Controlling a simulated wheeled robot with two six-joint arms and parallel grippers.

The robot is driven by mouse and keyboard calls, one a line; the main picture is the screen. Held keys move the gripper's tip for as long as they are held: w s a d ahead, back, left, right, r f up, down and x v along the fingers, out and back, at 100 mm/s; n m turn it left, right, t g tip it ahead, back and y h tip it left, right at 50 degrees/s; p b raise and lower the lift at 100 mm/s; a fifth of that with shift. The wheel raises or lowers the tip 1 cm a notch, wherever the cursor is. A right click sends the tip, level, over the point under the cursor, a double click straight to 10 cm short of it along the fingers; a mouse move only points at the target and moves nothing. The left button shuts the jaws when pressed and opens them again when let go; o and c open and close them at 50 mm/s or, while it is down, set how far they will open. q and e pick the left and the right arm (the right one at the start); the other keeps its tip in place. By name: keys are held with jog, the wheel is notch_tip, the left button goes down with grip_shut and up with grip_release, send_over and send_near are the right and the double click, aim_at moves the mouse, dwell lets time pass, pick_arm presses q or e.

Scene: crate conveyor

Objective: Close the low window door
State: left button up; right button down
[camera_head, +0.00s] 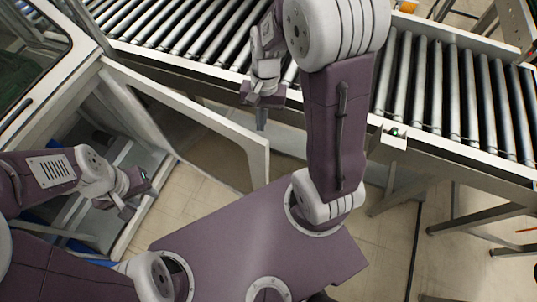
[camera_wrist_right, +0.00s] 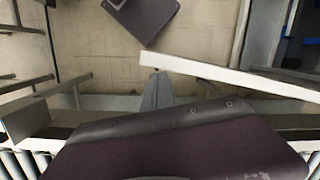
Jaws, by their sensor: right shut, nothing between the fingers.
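The low window door (camera_head: 205,112) is a pale-framed panel that stands open at an angle. It reaches from the cabinet at the left out to a free end near the middle of the head view. Its top edge (camera_wrist_right: 225,76) crosses the right wrist view, with the free end at left. My right gripper (camera_head: 262,122) is shut and empty, pointing down between the conveyor and the door; its fingers (camera_wrist_right: 157,88) appear close to the free end, contact unclear. My left gripper (camera_head: 124,210) is over the cabinet's lower opening, left of the door; its finger gap is unclear.
The roller conveyor (camera_head: 440,90) runs along the back and right, with its rail close behind my right gripper. A glazed upper window (camera_head: 28,50) is at the far left. Bare tiled floor (camera_head: 395,225) shows right of my base, with conveyor legs beyond.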

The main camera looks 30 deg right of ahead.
jog(key=w+d+f+m+g+y+b, duration=0.1)
jog(key=w+d+f+m+y+b, duration=0.25)
jog(key=d+f, duration=0.55)
jog(key=s+a+f, duration=0.2)
jog(key=a+f, duration=0.1)
jog(key=f, duration=0.2)
jog(key=s+a+f+m+h, duration=0.1)
jog(key=s+a+f, duration=0.2)
jog(key=a+f, duration=0.1)
jog(key=shift+a+f, duration=0.15)
jog(key=shift+f, duration=0.35)
jog(key=shift+s+m, duration=0.1)
jog(key=shift+m, duration=0.15)
